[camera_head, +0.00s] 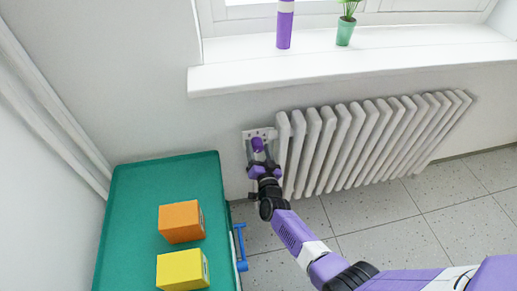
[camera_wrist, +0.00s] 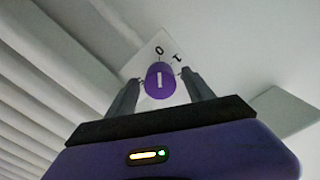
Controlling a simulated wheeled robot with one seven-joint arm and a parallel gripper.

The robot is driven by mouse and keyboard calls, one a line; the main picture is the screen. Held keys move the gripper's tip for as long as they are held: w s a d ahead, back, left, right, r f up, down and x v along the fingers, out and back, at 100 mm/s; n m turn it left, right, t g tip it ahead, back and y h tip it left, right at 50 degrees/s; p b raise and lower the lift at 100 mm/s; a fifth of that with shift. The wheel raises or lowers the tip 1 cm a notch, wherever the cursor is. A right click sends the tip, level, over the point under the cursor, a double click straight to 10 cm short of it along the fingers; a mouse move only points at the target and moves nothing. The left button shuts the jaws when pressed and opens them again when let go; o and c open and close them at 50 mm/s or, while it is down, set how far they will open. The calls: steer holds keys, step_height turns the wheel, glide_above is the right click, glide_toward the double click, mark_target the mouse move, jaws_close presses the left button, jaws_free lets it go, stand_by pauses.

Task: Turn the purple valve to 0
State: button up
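The purple valve (camera_head: 257,144) is on the wall at the left end of the radiator. In the wrist view the valve (camera_wrist: 153,88) is a round knob with a white line on its face. A pale plate (camera_wrist: 140,64) behind it bears a 0 above the knob and a 1 to the upper right. The white line runs nearly upright in that view, roughly toward the 0. My gripper (camera_wrist: 158,80) has one finger on each side of the knob, with a small gap visible on both sides. It is open; contact cannot be seen. The head view shows my gripper (camera_head: 261,161) right at the valve.
The white radiator (camera_head: 370,140) stands right of the valve. A green-topped table or cart (camera_head: 135,215) at the left carries an orange box (camera_head: 181,222) and a yellow box (camera_head: 182,270). A windowsill (camera_head: 380,55) above holds a purple-and-white object (camera_head: 284,30) and a potted plant (camera_head: 345,30).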

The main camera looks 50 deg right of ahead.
steer(key=p+v, duration=0.2)
steer(key=v, duration=0.5)
steer(key=shift+s+a, duration=0.25)
steer(key=shift+s, duration=0.1)
stand_by(0.4)
steer(key=s+a+r+n+t+y, duration=0.3)
steer(key=a+r+n+y, duration=0.15)
steer(key=a+r, duration=0.35)
steer(key=s+a+r+n+g+y, duration=0.1)
steer(key=s+a+r, duration=0.3)
steer(key=s, duration=0.6)
steer(key=s+a+r+n+g+y, duration=0.1)
steer(key=s+a+r+n, duration=0.3)
steer(key=s, duration=0.6)
steer(key=s+a+r+n+g+y, duration=0.1)
steer(key=s+a+r+n+y, duration=0.2)
steer(key=s+r, duration=0.5)
steer(key=shift+s+a+p, duration=0.4)
steer(key=shift+s+a, duration=0.25)
steer(key=shift+s, duration=0.4)
